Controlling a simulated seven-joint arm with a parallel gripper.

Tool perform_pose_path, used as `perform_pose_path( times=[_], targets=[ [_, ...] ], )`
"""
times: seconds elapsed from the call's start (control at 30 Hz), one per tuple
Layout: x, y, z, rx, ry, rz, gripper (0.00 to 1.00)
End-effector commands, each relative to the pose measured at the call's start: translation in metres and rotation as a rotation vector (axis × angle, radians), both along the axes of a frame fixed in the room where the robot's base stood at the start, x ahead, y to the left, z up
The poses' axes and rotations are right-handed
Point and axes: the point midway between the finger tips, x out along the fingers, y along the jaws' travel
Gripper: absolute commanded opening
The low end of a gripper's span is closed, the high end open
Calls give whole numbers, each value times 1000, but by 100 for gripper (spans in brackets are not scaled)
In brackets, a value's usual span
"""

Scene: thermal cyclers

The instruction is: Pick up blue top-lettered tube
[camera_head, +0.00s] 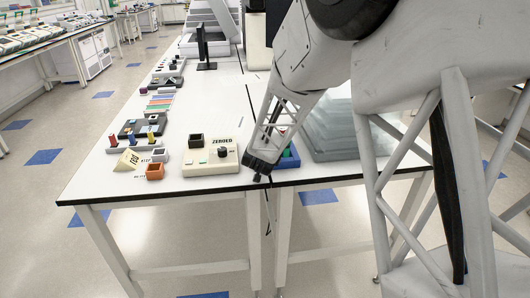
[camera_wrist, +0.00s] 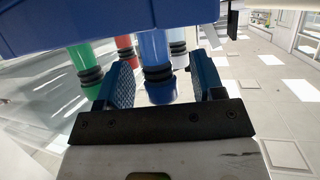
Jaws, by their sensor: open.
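The blue tube (camera_wrist: 154,62) shows in the wrist view, with a black ring near its end. It extends from a blue rack (camera_wrist: 60,18) and lies between the two fingers of my gripper (camera_wrist: 163,84). My gripper is open, and a gap shows on each side of the tube. Lettering on its top cannot be made out. In the head view my gripper (camera_head: 257,172) is low at the table's front edge, beside the blue rack (camera_head: 291,160). My arm hides much of the rack and its tubes there.
A green tube (camera_wrist: 81,68) stands left of the fingers, with a red tube (camera_wrist: 125,45) and a pale tube (camera_wrist: 178,45) behind. A beige device (camera_head: 210,158) stands left of my gripper. Clear stacked containers (camera_head: 340,130) stand right of the rack.

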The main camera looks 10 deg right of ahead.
Motion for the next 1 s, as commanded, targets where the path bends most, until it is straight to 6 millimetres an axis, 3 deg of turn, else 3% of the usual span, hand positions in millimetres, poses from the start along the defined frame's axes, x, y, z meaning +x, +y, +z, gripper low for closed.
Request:
perform_pose_path(
  times=[0.63, 1.0],
  targets=[
    [3, -1, -1, 0, 0, 0, 62],
    [3, -1, -1, 1, 0, 0, 9]
  ],
)
